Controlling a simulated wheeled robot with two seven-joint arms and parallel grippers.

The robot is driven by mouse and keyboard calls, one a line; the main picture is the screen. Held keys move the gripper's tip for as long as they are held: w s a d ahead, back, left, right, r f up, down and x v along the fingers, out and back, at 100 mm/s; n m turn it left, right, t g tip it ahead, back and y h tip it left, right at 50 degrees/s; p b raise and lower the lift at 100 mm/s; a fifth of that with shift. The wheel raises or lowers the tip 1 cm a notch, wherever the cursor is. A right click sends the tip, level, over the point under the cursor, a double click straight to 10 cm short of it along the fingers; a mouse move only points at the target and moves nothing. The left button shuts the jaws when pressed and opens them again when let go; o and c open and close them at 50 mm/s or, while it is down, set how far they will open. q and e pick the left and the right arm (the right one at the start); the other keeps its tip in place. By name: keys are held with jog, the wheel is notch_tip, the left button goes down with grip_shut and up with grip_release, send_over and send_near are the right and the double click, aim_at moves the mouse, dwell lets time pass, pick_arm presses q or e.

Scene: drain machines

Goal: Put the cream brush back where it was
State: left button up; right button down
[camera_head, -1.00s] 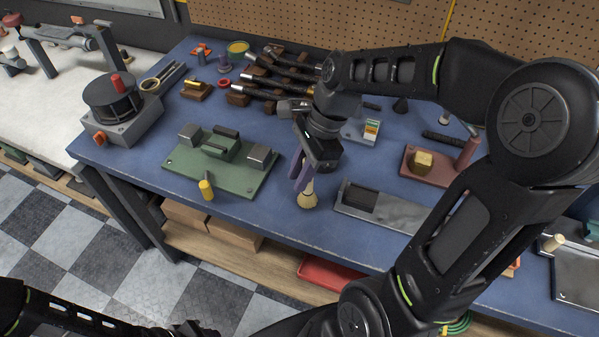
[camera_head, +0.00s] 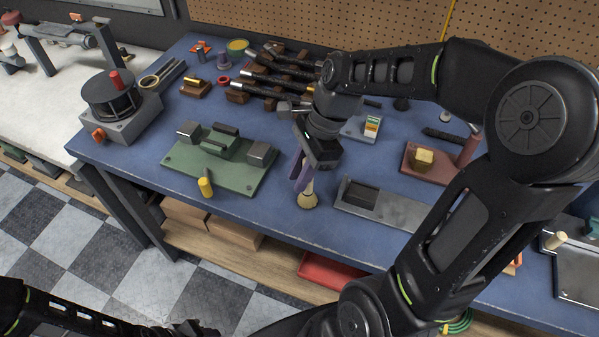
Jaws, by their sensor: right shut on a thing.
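The cream brush (camera_head: 308,199) is upright near the front of the blue bench, its flared cream end down. My right gripper (camera_head: 303,179), with purple-tinted fingers, is shut on its upper part from above. The fingers hide the top of the brush. I cannot tell whether its lower end touches the bench top. My left arm shows dark at the bottom left; its gripper (camera_head: 195,329) is at the bottom edge, too dark and cut off to tell its state.
A green fixture plate (camera_head: 235,180) with grey blocks lies left of the brush, a yellow-handled piece (camera_head: 205,187) at its front. A grey metal plate (camera_head: 400,212) lies close on the right. Dark tools (camera_head: 275,85) rest on wooden blocks behind. Bare blue bench (camera_head: 262,215) lies in front.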

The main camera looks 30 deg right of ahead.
jog(key=shift+f, duration=0.2)
jog(key=c, duration=1.2)
grip_release()
jog(key=shift+o, duration=0.2)
jog(key=v, duration=0.8)
jog(key=shift+a, duration=0.1)
